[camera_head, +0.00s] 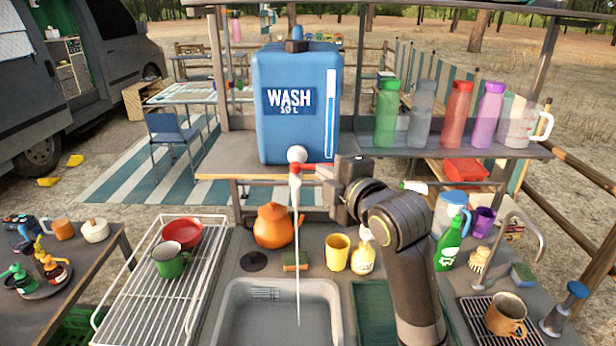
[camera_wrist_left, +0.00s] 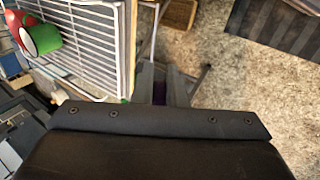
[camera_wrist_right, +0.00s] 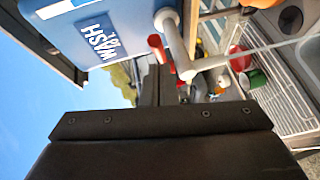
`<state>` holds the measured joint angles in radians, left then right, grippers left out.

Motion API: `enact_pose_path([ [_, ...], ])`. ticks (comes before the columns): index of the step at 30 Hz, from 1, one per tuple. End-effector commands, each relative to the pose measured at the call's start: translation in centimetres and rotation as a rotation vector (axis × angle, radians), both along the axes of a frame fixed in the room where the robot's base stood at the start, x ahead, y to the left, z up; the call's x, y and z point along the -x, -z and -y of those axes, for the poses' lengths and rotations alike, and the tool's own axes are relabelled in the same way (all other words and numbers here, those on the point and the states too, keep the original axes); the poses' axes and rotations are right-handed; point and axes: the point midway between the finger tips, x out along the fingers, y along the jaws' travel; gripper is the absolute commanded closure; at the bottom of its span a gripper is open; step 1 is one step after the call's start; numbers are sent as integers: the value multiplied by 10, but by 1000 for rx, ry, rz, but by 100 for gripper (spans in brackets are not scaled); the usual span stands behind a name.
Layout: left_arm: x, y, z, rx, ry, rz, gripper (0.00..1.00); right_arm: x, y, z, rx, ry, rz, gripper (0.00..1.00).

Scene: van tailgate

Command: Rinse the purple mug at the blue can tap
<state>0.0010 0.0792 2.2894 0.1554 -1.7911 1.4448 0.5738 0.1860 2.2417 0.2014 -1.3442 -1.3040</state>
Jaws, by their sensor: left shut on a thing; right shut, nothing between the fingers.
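The blue can (camera_head: 288,105) marked WASH stands on a shelf behind the sink (camera_head: 265,335). Its white tap (camera_head: 297,156) has a red lever (camera_head: 318,166), and a thin stream of water runs from the spout into the sink. My right gripper (camera_head: 338,190) is shut and empty, close beside the lever; whether they touch I cannot tell. The right wrist view also shows the red lever (camera_wrist_right: 156,47) by the fingers. My left gripper (camera_wrist_left: 168,88) is outside the head view. In its wrist view it is shut on a mostly hidden purple thing, apparently the purple mug (camera_wrist_left: 159,91), near the rack's edge.
A wire rack (camera_head: 155,300) with a red bowl (camera_head: 182,234) and green mug (camera_head: 171,261) lies left of the sink. An orange teapot (camera_head: 273,226), yellow cup (camera_head: 338,252) and soap bottle (camera_head: 363,257) stand behind the sink. A purple cup (camera_head: 482,221) stands at the right.

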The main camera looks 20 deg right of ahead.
Motion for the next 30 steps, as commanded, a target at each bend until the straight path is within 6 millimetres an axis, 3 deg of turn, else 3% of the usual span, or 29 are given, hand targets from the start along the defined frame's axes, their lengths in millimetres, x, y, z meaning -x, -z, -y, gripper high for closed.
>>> enact_pose_path([
  [18, 0, 2, 0, 0, 0, 2, 100, -13, 1, 16, 4, -204, -2, 100],
  [30, 0, 5, 0, 0, 0, 2, 100, -17, 0, 20, 0, -209, -1, 100],
])
